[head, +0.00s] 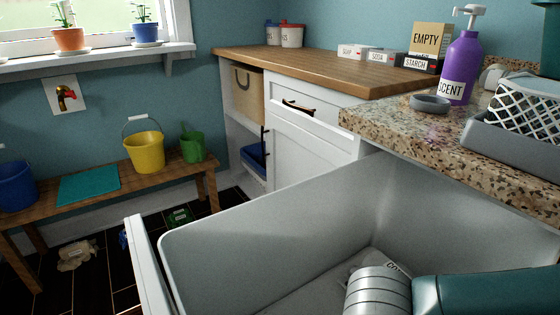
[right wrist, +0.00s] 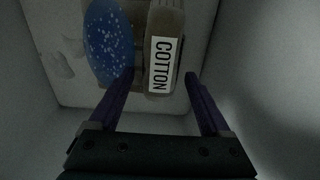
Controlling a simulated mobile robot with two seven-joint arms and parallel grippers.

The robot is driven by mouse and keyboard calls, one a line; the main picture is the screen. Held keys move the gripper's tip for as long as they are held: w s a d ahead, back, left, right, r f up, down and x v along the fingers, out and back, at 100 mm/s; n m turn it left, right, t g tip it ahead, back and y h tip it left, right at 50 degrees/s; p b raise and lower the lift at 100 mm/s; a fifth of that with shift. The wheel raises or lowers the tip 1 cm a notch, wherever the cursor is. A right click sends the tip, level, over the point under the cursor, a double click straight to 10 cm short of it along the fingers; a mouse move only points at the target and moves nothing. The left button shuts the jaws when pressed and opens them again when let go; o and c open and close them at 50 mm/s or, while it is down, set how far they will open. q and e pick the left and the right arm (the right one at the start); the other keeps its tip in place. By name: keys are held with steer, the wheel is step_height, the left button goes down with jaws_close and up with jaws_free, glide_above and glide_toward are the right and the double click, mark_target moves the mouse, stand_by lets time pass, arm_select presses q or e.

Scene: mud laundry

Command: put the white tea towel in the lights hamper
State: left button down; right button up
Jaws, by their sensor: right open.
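A deep pale-grey bin (head: 250,235) stands pulled out in the foreground of the head view; no label on it shows, so I cannot tell whether it is the lights hamper. My right arm reaches down into it, and its gripper is hidden there. In the right wrist view my right gripper (right wrist: 158,74) is open and empty inside pale walls. Beyond its fingers lie a brown-grey item with a COTTON label (right wrist: 162,65), a blue speckled piece (right wrist: 108,42) and whitish material (right wrist: 66,38). I cannot tell whether any of it is the white tea towel. My left gripper is out of view.
A wooden bench (head: 105,190) with buckets stands left. Small items, including a beige crumpled one (head: 77,255), lie on the dark floor.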

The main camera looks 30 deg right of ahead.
step_height(320, 180, up, 12)
steer(key=p, duration=0.5)
